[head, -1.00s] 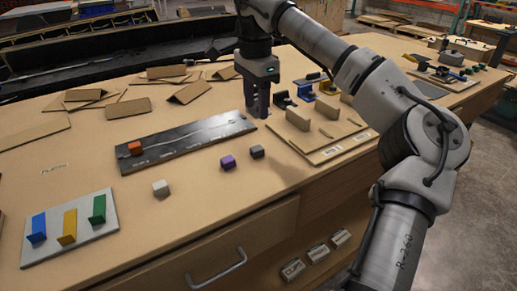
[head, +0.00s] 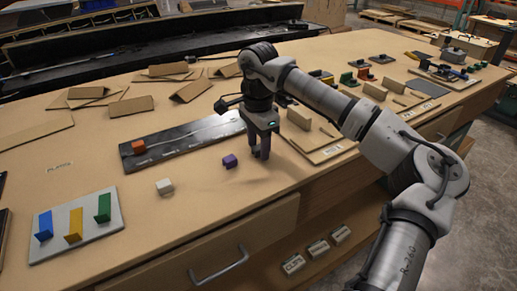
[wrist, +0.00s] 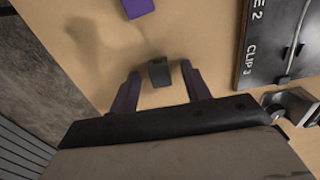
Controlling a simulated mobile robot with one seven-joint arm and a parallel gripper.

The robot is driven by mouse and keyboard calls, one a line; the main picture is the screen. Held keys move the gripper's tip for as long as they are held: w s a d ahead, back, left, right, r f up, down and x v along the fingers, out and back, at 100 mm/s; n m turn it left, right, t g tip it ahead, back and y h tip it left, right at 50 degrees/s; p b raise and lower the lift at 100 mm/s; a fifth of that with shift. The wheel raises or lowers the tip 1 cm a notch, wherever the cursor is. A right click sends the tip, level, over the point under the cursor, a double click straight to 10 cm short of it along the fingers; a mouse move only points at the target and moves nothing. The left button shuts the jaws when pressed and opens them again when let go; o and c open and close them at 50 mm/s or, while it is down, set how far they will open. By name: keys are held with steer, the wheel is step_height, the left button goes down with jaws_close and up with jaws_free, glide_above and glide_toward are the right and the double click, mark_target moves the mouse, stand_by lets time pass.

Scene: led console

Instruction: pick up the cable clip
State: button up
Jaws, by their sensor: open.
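A small dark grey block (wrist: 159,72), which looks like a cable clip, sits on the wooden bench top between the tips of my gripper (wrist: 160,84) in the wrist view. My gripper is open, with one finger on each side of the block and a gap on both sides. In the head view my gripper (head: 260,154) points down at the bench and hides the grey block. A purple block (head: 230,161) stands just left of it, and a white block (head: 165,187) is further left. An orange block (head: 139,146) sits on the long black board (head: 185,144).
A grey plate (head: 58,249) with blue, yellow and green pieces lies at the front left. Folded cardboard pieces (head: 160,72) lie behind the black board. A board with upright wooden pieces (head: 328,151) is right of my gripper. The bench's front edge is close.

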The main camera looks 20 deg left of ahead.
jaws_close()
steer(key=shift+r, duration=0.15)
